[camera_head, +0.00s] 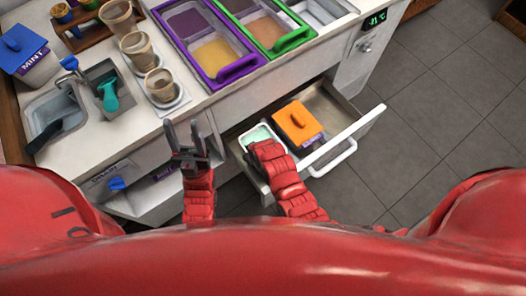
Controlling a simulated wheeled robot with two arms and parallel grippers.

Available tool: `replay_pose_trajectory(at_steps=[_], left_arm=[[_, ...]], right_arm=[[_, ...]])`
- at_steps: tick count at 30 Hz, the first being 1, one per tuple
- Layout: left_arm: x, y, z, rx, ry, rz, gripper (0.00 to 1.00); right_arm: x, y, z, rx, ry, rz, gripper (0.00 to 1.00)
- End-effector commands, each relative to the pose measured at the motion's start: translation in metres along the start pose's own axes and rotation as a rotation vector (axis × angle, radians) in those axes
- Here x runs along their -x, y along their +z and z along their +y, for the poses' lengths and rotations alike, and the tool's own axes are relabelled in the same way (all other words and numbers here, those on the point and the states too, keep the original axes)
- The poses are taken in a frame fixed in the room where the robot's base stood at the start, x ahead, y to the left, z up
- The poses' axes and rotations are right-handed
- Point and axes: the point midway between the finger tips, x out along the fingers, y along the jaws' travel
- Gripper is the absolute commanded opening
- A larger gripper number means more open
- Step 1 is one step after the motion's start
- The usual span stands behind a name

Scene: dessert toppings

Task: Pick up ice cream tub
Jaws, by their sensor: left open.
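Several ice cream tubs are in view. A tub with an orange lid (298,121) and a dark purple body sits in the open drawer (345,134). Beside it on the left in the drawer is a white open tub (260,133) with pale green contents, partly covered by my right arm. A white tub labelled MINT with a blue lid (26,47) stands on the counter at the far left. My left gripper (185,137) is open and empty, in front of the counter, left of the drawer. My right gripper (262,150) is over the white tub's near edge; its fingers are hidden.
The counter holds a sink (52,113), a holder with a teal-handled scoop (108,93), cups (160,85) on a tray, and purple (237,70) and green (291,41) topping trays. The drawer's white handle (333,160) sticks out. The grey floor at right is clear.

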Motion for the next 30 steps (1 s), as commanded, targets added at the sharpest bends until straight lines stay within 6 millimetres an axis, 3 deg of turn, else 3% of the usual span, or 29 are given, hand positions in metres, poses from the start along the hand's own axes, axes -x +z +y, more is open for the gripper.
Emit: replay_pose_trajectory(at_steps=[15, 22, 30], left_arm=[[0.0019, 0.0003, 0.0001, 0.0, 0.0, 0.0, 0.5], [0.0019, 0.0003, 0.0001, 0.0, 0.0, 0.0, 0.5], [0.0019, 0.0003, 0.0001, 0.0, 0.0, 0.0, 0.5]], right_arm=[[-0.0035, 0.0017, 0.0001, 0.0, 0.0, 0.0, 0.42], [-0.0035, 0.0016, 0.0, 0.0, 0.0, 0.0, 0.03], [-0.0034, 0.0015, -0.0001, 0.0, 0.0, 0.0, 0.0]])
